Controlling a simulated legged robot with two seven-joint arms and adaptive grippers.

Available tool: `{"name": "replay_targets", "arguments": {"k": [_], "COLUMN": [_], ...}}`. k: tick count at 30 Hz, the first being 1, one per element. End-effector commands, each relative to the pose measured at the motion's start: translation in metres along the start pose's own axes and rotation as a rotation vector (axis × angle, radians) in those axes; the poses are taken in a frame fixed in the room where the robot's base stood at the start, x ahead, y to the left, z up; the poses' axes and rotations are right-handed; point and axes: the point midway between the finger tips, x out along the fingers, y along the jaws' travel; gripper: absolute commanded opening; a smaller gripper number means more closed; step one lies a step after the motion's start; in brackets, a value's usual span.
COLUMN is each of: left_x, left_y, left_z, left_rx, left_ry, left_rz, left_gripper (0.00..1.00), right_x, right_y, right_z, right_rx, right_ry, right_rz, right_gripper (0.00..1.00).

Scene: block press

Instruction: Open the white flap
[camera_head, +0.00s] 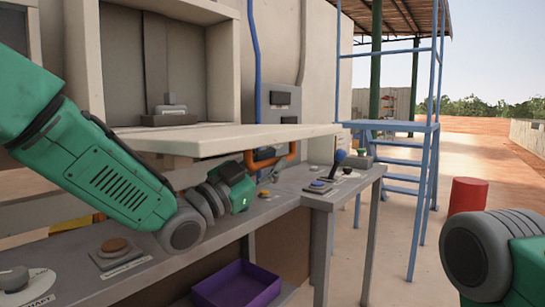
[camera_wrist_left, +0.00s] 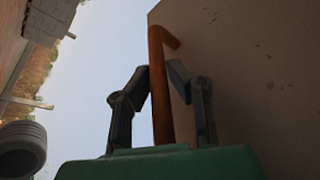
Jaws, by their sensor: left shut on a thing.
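The white flap (camera_head: 225,139) stands out from the wall unit as a roughly level board above the workbench. An orange handle (camera_head: 287,155) hangs below its right end. My left gripper (camera_head: 276,172) is at the handle, under the flap, with its arm coming in from the left. In the left wrist view the handle (camera_wrist_left: 160,85) stands between the two fingers (camera_wrist_left: 160,75), beside the flap's pale underside (camera_wrist_left: 250,80). The left gripper is shut on the handle. Only part of my right arm shows at the lower right; its gripper is out of view.
The grey bench (camera_head: 325,190) carries a round orange-brown button (camera_head: 115,245), a blue button (camera_head: 319,185) and a blue-knobbed lever (camera_head: 340,157). A purple bin (camera_head: 236,284) is below. A blue metal frame (camera_head: 415,200) and a red barrel (camera_head: 467,198) stand to the right.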

Motion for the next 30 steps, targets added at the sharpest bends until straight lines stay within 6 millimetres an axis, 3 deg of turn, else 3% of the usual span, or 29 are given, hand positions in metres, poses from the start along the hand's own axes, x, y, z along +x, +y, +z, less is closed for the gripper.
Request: {"name": "replay_targets", "arguments": {"k": [13, 15, 16, 25, 30], "left_x": [0.000, 0.000, 0.000, -0.004, -0.028], "left_y": [-0.003, -0.003, -0.003, -0.002, -0.002], "left_z": [0.001, 0.001, 0.001, 0.001, 0.001], "left_rx": [0.013, 0.013, 0.012, 0.011, 0.010], "left_ry": [0.004, 0.004, 0.004, 0.003, 0.001], "left_rz": [-0.004, -0.004, -0.004, -0.001, -0.003], "left_gripper": [0.00, 0.32, 0.34, 0.34, 0.34], "right_x": [0.001, 0.001, 0.001, 0.001, 0.001], "right_y": [0.000, 0.000, 0.000, 0.000, 0.000], "right_z": [0.000, 0.000, 0.000, 0.001, 0.002], "right_rx": [0.000, 0.000, 0.000, 0.000, 0.000], "right_ry": [0.000, 0.000, 0.000, 0.002, 0.003], "right_rz": [0.000, 0.000, 0.000, 0.000, 0.000], "right_gripper": [0.40, 0.40, 0.40, 0.40, 0.40]}}
